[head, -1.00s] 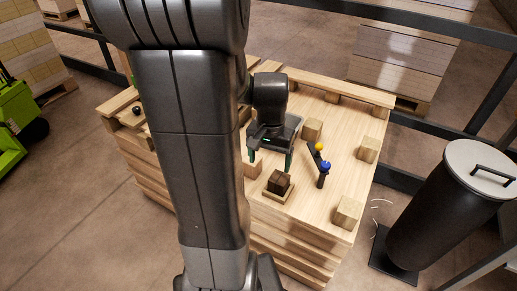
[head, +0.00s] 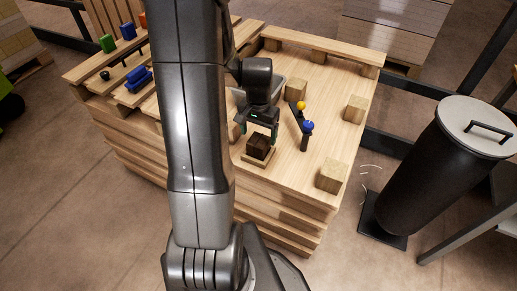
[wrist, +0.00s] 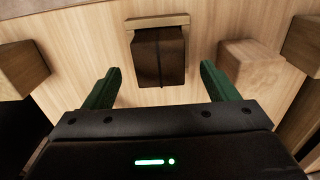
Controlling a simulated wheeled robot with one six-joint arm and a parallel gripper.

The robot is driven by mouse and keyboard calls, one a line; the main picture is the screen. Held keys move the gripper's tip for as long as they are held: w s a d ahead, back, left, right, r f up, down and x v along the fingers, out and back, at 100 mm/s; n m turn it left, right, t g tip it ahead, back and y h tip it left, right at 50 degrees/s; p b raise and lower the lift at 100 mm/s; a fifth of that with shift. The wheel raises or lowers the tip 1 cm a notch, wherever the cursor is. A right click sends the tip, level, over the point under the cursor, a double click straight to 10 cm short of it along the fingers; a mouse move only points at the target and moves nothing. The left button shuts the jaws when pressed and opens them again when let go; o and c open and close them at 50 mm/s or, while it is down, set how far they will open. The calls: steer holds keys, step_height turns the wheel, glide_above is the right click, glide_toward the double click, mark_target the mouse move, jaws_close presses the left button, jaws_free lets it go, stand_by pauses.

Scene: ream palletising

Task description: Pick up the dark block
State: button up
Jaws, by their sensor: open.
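The dark block (head: 259,146) is a dark brown cube with a thin line across it. It sits on a small light wooden base (head: 257,160) near the front edge of the pallet-like wooden table. In the wrist view the dark block (wrist: 159,56) is at the top centre, ahead of and between the two green fingers. My gripper (head: 261,134) is open and empty, just above and behind the block in the head view. In the wrist view my gripper (wrist: 156,86) has a finger to either side of the block's line, with clear gaps.
Light wooden cubes (head: 331,176) stand on the table, one (wrist: 254,66) close to the right finger. A dark stand with a yellow ball and a blue ball (head: 308,126) is right of the block. A black bin (head: 425,165) stands on the floor at right.

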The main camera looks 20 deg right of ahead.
mark_target(259, 140)
step_height(259, 140, down, 5)
steer(key=shift+f+b, duration=0.1)
steer(key=shift+b, duration=0.5)
steer(key=shift+c, duration=0.4)
steer(key=c, duration=1.1)
